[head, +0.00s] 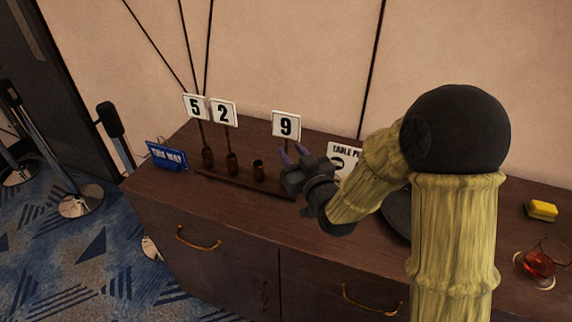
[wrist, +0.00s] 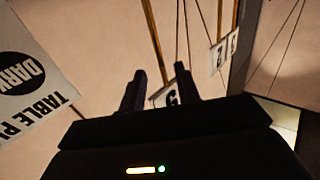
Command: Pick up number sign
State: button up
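The white number sign "9" (head: 286,126) stands upright on the dark wooden sideboard. Its stick and foot are hidden behind my gripper (head: 293,154). Signs "5" (head: 195,107) and "2" (head: 223,113) stand on sticks in small brown cups to the left. Another cup (head: 258,171) between "2" and "9" looks empty. My gripper is just below the "9" in the head view, fingers apart. In the wrist view, part of a number sign (wrist: 166,96) shows between the open fingers (wrist: 160,85). I cannot tell its distance or whether anything touches.
A blue "THIS WAY" sign (head: 166,155) lies left of the cup rack. A "TABLE PLAN" card (head: 343,152) stands just right of my gripper and looms in the wrist view (wrist: 30,75). A yellow sponge (head: 541,210) and a glass with red drink (head: 541,263) are far right.

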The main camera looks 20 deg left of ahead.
jog(key=p+x, duration=0.1)
jog(key=x, duration=0.4)
jog(key=shift+a, duration=0.2)
dwell(0.5)
grip_shut()
